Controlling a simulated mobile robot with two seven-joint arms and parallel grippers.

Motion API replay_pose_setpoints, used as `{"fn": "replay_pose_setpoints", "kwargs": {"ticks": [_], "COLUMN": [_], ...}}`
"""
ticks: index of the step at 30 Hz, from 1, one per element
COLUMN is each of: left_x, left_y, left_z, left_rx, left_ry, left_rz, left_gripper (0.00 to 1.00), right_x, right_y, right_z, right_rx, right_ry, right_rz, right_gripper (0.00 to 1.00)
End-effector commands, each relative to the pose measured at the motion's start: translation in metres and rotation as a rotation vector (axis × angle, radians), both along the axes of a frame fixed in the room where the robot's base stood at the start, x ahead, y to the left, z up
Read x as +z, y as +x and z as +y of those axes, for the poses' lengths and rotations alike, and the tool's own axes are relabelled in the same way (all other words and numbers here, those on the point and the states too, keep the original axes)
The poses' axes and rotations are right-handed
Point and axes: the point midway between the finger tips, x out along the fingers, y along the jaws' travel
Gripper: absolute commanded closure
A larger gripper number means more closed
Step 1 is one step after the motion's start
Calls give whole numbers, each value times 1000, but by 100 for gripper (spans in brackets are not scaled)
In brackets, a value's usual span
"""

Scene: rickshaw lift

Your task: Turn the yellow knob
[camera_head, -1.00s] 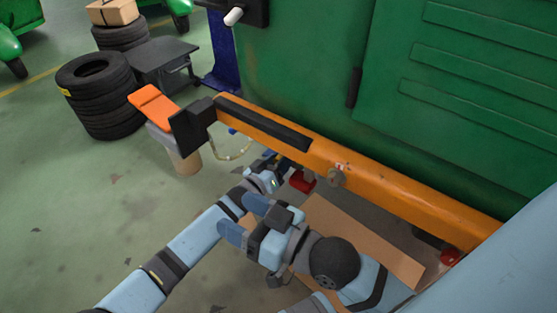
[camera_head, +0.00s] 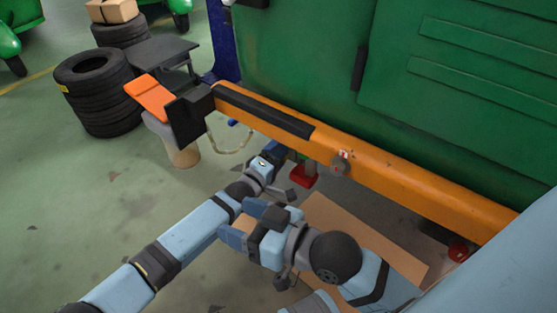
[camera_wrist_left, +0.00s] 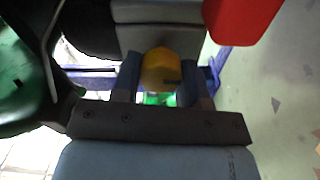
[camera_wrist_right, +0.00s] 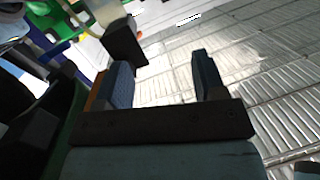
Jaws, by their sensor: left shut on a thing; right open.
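In the left wrist view the yellow knob (camera_wrist_left: 160,68) sits between the two fingers of my left gripper (camera_wrist_left: 159,86), which is shut on it. A grey block is right above the knob in that view. In the head view my left gripper (camera_head: 276,153) reaches under the orange beam (camera_head: 400,180), and the knob is hidden there. My right gripper (camera_head: 240,220) is open and empty, below and left of the beam. Its two spread fingers also show in the right wrist view (camera_wrist_right: 163,82).
A red part (camera_head: 304,176) hangs under the beam close to my left gripper. The green vehicle body (camera_head: 310,70) stands behind the beam. Stacked tyres (camera_head: 95,95) and an orange pad (camera_head: 150,93) are at the left. A cardboard sheet (camera_head: 385,245) lies on the floor.

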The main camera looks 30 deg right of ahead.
Motion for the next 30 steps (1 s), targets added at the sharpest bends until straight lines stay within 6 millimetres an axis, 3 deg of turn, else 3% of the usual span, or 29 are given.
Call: {"fn": "replay_pose_setpoints", "kwargs": {"ticks": [18,30], "left_x": [-4,-2], "left_y": [-1,-1], "left_z": [0,0], "left_rx": [-2,-1], "left_ry": [-215,-296], "left_rz": [516,712], "left_gripper": [84,84], "right_x": [-1,8], "right_y": [24,28], "right_z": [-15,-18], "right_rx": [-13,-18], "right_ry": [-163,-200], "right_rz": [-281,-368], "right_gripper": [36,36]}}
